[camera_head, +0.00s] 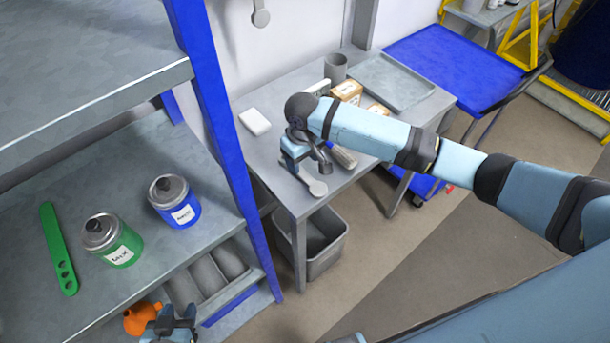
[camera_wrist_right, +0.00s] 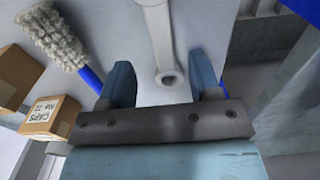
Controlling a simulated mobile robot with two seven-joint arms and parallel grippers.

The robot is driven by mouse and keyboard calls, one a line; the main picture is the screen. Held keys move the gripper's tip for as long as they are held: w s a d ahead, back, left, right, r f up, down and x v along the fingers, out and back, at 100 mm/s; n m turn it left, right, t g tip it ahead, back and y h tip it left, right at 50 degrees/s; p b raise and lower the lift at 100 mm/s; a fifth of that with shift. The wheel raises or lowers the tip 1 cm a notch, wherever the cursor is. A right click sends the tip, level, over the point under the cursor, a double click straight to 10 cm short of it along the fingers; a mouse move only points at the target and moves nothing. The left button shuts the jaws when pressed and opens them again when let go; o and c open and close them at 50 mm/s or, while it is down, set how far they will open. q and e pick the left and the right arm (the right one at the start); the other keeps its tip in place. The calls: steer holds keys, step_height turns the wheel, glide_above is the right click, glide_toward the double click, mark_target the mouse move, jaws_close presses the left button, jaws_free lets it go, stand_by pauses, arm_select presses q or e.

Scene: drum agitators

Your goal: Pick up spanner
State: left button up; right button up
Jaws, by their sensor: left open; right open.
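The light grey spanner (camera_head: 317,188) lies on the grey table, its rounded end near the front edge. In the head view my right gripper hides much of it. In the right wrist view the spanner (camera_wrist_right: 160,38) runs down from the top edge, its ring end between the fingers, with space on both sides. My right gripper (camera_head: 303,160) is open above it, fingers pointing down; it also shows in the wrist view (camera_wrist_right: 164,78). My left gripper (camera_head: 170,326) is open, partly cut off at the head view's bottom edge.
On the table (camera_head: 272,168) are a white block (camera_head: 255,121), a grey cup (camera_head: 335,67), a tray (camera_head: 393,80), small boxes (camera_head: 347,91) and a brush (camera_wrist_right: 53,35). A bin (camera_head: 325,240) stands below. A shelf at left holds green (camera_head: 113,241) and blue (camera_head: 174,201) cans.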

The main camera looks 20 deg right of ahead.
mark_target(303, 173)
step_height(303, 173, down, 5)
steer(key=shift+s+a+f+p, duration=0.1)
steer(key=shift+p, duration=0.4)
steer(key=shift+c, duration=0.2)
jaws_close()
